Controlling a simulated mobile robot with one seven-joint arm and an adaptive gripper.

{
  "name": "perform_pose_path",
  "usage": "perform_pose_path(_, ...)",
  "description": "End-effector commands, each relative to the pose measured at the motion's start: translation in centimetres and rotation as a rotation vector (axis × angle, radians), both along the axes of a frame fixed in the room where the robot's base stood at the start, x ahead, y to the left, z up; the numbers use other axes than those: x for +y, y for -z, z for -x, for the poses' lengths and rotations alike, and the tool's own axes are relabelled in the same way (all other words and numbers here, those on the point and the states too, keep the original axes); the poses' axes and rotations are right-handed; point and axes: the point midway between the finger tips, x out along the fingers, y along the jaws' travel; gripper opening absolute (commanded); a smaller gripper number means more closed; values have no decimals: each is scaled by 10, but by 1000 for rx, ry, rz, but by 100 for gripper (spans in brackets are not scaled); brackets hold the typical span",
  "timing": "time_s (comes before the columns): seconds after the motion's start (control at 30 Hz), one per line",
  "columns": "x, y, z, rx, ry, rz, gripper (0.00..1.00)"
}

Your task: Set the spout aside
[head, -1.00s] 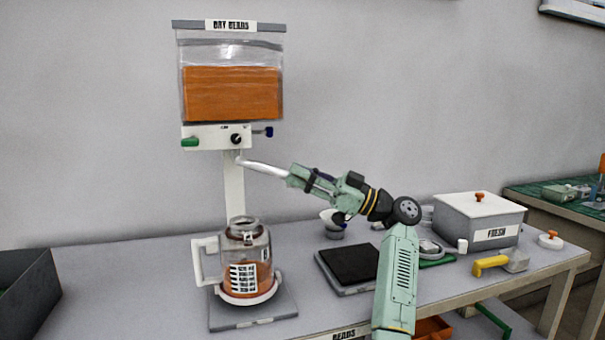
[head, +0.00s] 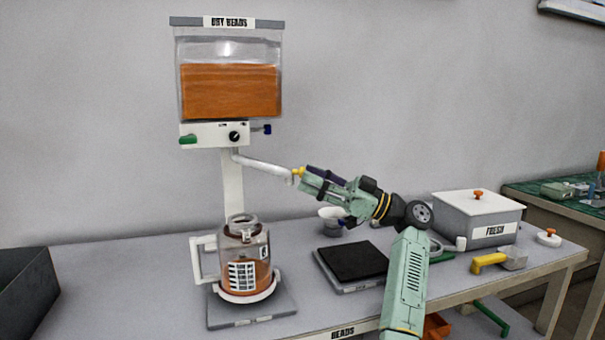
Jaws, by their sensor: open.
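The spout (head: 262,165) is a pale grey tube running right and slightly down from below the valve block (head: 214,135) of the bead dispenser. Its far end turns down near my gripper (head: 299,174). My gripper is open at the spout's right end, with a yellow tip showing beside it. Nothing shows held between the fingers, and I cannot tell whether they touch the spout. The dispenser's clear hopper (head: 230,90) holds orange beads.
A clear jar (head: 245,255) with orange contents and a white handle stands on a grey scale (head: 222,318). A dark-topped pad (head: 352,262), a white bowl (head: 332,213) and a lidded FRESH box (head: 478,218) are right.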

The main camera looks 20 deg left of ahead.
Motion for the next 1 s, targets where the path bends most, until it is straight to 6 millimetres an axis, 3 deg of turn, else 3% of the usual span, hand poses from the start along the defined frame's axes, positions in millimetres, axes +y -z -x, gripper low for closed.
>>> perform_pose_path(0.2, -44, 18, -15, 2, 3, -1, 41)
perform_pose_path(0.4, -68, 29, -22, 1, 2, 1, 41)
perform_pose_path(0.83, -75, 32, -24, 0, 1, 1, 41)
perform_pose_path(1.0, -75, 6, -24, -1, 1, 1, 41)
